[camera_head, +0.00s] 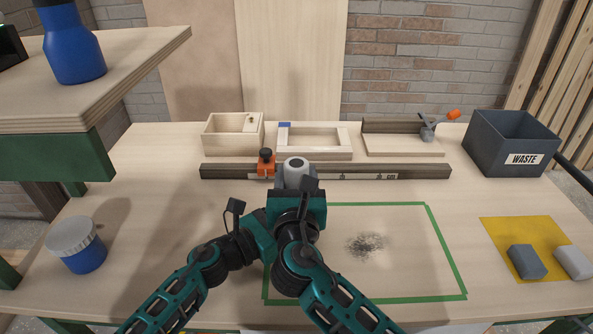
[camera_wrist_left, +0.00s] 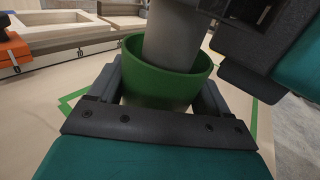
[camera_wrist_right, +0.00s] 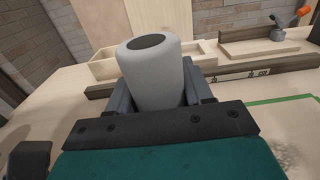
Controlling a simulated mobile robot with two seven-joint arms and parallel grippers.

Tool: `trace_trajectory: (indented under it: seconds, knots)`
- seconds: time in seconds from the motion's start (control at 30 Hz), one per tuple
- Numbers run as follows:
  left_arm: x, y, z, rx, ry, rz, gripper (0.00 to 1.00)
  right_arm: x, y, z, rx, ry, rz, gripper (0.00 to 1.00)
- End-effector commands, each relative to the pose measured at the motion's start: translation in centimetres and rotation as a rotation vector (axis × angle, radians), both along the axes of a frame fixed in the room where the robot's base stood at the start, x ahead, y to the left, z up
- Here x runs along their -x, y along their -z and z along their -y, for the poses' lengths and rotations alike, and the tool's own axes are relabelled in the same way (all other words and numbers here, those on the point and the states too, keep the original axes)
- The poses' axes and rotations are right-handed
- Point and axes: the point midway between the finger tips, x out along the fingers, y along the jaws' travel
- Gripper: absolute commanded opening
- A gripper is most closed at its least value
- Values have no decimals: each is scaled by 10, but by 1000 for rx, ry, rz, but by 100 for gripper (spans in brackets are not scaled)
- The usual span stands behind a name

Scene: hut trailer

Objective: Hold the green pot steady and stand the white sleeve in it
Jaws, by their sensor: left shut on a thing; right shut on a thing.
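The white sleeve (camera_wrist_right: 152,75) is a pale cylinder with a dark round opening or cap on top. In the head view its top (camera_head: 296,167) shows just beyond my grippers. My right gripper (camera_wrist_right: 158,100) is shut on it. In the left wrist view the sleeve (camera_wrist_left: 172,38) stands with its lower end inside the mouth of the green pot (camera_wrist_left: 160,88); whether it touches the pot's floor is hidden. My left gripper (camera_wrist_left: 160,100) is shut around the green pot. In the head view the pot is hidden behind my arms.
A rail with an orange stop (camera_head: 266,163) lies behind my grippers. Behind it stand a wooden box (camera_head: 226,142), a frame and a clamp fixture. A blue jar (camera_head: 85,258) is at left. A green-taped area with dark specks, a yellow mat (camera_head: 500,232) and a waste bin (camera_head: 490,145) are right.

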Motion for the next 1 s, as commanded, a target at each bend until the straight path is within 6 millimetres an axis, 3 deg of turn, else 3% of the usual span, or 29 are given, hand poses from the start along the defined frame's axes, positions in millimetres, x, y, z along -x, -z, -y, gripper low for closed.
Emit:
trace_trajectory:
  seconds: [0.47, 0.5, 0.8, 1.0]
  knots:
    - [0, 0, 0, 1, 0, -1, 48, 0, 24, 0, 2, 0, 0, 19]
    - [0, 0, 0, 1, 0, -1, 48, 0, 24, 0, 1, 0, 0, 53]
    - [0, 0, 0, 1, 0, -1, 48, 0, 24, 0, 0, 0, -1, 80]
    - [0, 0, 0, 1, 0, -1, 48, 1, 25, 0, 0, 0, -2, 80]
